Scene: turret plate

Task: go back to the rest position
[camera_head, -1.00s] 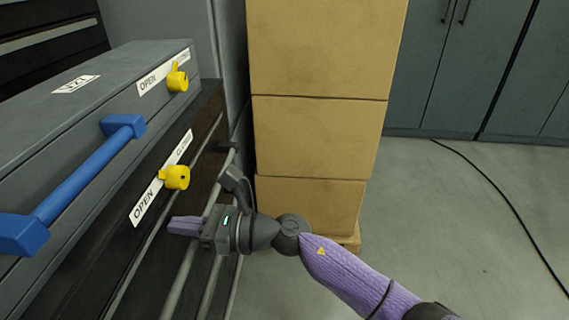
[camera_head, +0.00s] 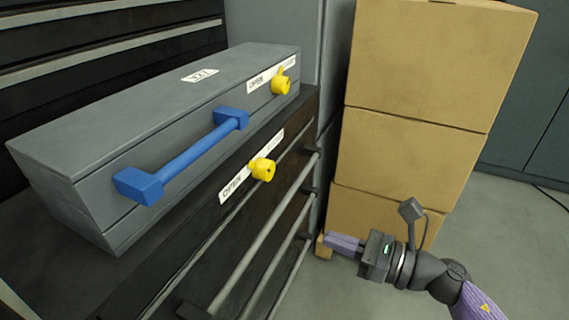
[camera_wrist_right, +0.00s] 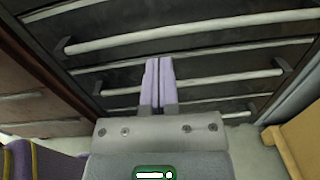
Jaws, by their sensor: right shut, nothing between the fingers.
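My right gripper (camera_head: 343,243) is shut and empty, its purple fingers pressed together. It is in the lower right of the head view, in front of the lowest cardboard box and to the right of the dark drawer cabinet. In the right wrist view the shut fingers (camera_wrist_right: 158,82) point toward the cabinet's drawer bars, and nothing is between them. Whether they touch a bar is hard to tell, but in the head view they appear apart from it. My left gripper is not in view.
A grey case (camera_head: 150,110) with a blue handle (camera_head: 185,158) sits on the dark drawer cabinet (camera_head: 235,245). Two yellow knobs, an upper (camera_head: 281,84) and a lower (camera_head: 263,169), stand beside OPEN labels. Stacked cardboard boxes (camera_head: 410,150) stand behind my right gripper. Clear floor (camera_head: 510,240) lies right.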

